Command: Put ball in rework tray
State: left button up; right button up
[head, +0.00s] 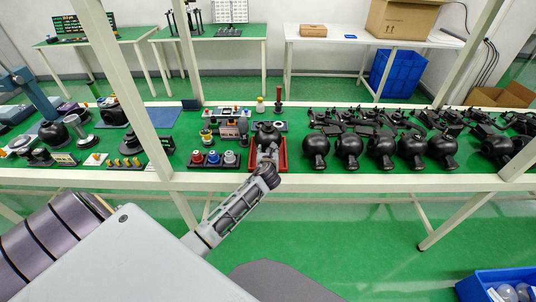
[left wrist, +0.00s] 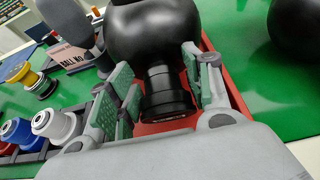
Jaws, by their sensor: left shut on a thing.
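The ball, a glossy black sphere with a stepped black lens barrel (left wrist: 168,92), fills the upper middle of the left wrist view. In the head view the ball (head: 267,132) is at the red tray (head: 283,154), beyond my gripper. The red tray also shows in the left wrist view (left wrist: 236,92), around and under the barrel. My left gripper (head: 267,154) reaches down into the tray. In the left wrist view its green-padded fingers (left wrist: 163,88) stand on both sides of the barrel, shut on it. Whether the ball touches the tray floor is hidden. My right gripper is not in view.
A dark rack (head: 214,161) with red, blue and white capped parts stands just left of the tray. A small sign reading "BALL NO" (left wrist: 72,57) is behind it. Several black ball cameras (head: 381,148) line the table's right. A white post (head: 136,90) rises to the left.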

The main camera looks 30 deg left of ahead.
pick_arm(q)
jog(key=shift+f, duration=0.2)
jog(key=o, duration=1)
jog(key=shift+f, duration=0.1)
jog(key=o, duration=0.4)
jog(key=shift+s+d, duration=0.1)
jog(key=shift+s, duration=0.05)
jog(key=shift+v, duration=1)
jog(key=v, duration=0.4)
jog(key=shift+p, duration=0.3)
jog(key=v, duration=0.4)
jog(key=shift+v, duration=0.85)
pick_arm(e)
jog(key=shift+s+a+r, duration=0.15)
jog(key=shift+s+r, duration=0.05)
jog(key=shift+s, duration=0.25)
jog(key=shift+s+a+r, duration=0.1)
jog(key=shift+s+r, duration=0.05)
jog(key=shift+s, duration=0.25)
